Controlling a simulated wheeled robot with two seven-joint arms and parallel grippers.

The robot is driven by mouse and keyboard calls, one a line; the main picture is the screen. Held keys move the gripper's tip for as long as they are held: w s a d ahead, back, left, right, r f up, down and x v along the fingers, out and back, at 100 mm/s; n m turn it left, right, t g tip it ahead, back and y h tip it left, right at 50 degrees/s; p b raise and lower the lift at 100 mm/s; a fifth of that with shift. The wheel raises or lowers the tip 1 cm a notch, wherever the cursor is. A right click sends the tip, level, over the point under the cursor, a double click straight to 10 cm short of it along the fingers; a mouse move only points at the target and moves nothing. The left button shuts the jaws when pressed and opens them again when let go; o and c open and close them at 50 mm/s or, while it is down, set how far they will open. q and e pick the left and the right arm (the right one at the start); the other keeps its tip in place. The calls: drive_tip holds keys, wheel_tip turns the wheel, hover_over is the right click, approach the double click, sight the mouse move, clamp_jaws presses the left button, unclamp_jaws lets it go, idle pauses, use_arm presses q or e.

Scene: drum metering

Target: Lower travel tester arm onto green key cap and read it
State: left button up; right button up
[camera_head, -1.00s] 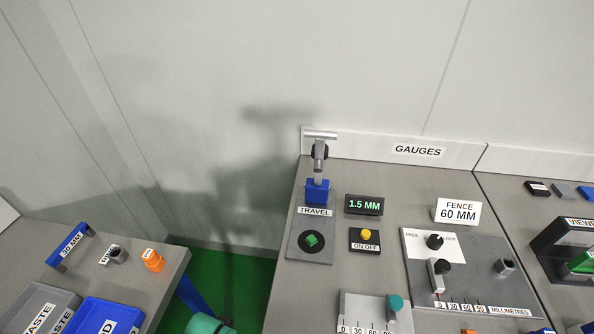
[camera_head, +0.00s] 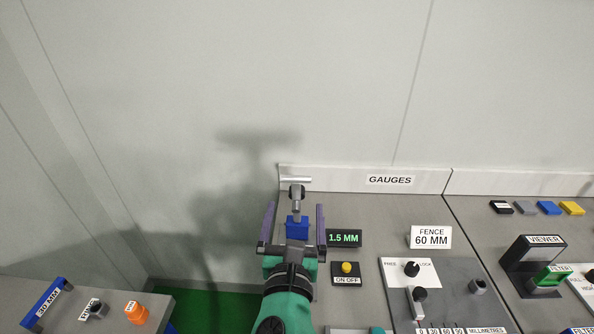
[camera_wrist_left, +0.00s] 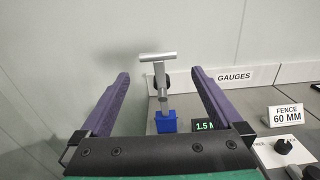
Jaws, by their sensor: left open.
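The travel tester has a blue block (camera_head: 297,228) and a raised grey arm with a T-shaped bar (camera_head: 295,180) at its top. The bar also shows in the left wrist view (camera_wrist_left: 158,57), above the blue block (camera_wrist_left: 166,121). My left gripper (camera_head: 294,207) is open and empty, its purple fingers on either side of the blue block in the head view. In the wrist view the tester arm stands between and beyond the fingers. The display (camera_head: 344,238) reads 1.5 MM. The green key cap is hidden behind my left gripper and wrist. My right gripper is not in view.
A yellow ON OFF button (camera_head: 346,268) sits close right of my left gripper. The FENCE 60 MM sign (camera_head: 431,237) and a fence gauge with black knobs (camera_head: 411,269) stand further right. The GAUGES back wall (camera_head: 350,180) lies behind the tester.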

sight(296, 177)
use_arm(q)
drive_tip(key=w+p, duration=0.2)
drive_tip(key=w, duration=1.2)
drive_tip(key=shift+w+a, duration=0.1)
drive_tip(key=shift+a, duration=0.05)
drive_tip(key=shift+c, duration=0.3)
drive_tip(key=c, duration=1.5)
drive_tip(key=shift+f, duration=0.15)
clamp_jaws()
